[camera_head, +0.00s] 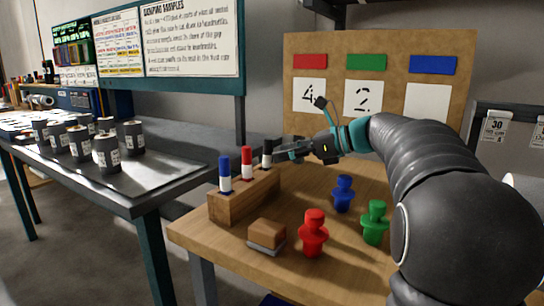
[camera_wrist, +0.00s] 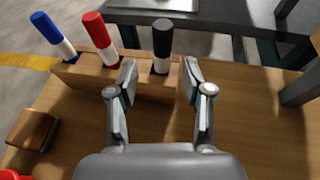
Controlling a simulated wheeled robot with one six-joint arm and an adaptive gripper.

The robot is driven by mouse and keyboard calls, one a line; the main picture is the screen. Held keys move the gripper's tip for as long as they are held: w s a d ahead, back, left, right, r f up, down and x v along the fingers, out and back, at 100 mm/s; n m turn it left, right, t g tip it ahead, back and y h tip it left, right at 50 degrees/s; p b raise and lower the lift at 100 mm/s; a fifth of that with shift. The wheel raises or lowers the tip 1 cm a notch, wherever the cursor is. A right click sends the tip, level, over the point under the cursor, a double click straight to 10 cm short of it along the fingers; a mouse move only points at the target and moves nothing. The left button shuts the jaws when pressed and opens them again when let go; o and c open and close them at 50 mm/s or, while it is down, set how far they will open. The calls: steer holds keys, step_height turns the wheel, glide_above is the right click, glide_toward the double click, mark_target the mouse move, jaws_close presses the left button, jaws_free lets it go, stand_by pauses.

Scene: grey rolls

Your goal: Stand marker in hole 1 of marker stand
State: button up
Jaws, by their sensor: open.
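The wooden marker stand (camera_head: 240,197) is a block near the left edge of the wooden table and also shows in the wrist view (camera_wrist: 90,76). A blue-capped marker (camera_head: 225,172), a red-capped marker (camera_head: 247,162) and a black-capped marker (camera_head: 267,153) stand upright in it, in a row. My gripper (camera_head: 279,152) is open at the black marker's end. In the wrist view the black marker (camera_wrist: 162,42) stands between the lines of my two open fingertips (camera_wrist: 159,72); contact is not visible. Hole numbers cannot be read.
A brown block-shaped eraser (camera_head: 267,236) lies before the stand. Red (camera_head: 313,233), blue (camera_head: 343,193) and green (camera_head: 375,222) knobbed pieces stand on the table (camera_head: 205,242). A board (camera_head: 380,70) with colored labels stands behind.

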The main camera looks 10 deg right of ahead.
steer(key=v, duration=0.7)
stand_by(0.4)
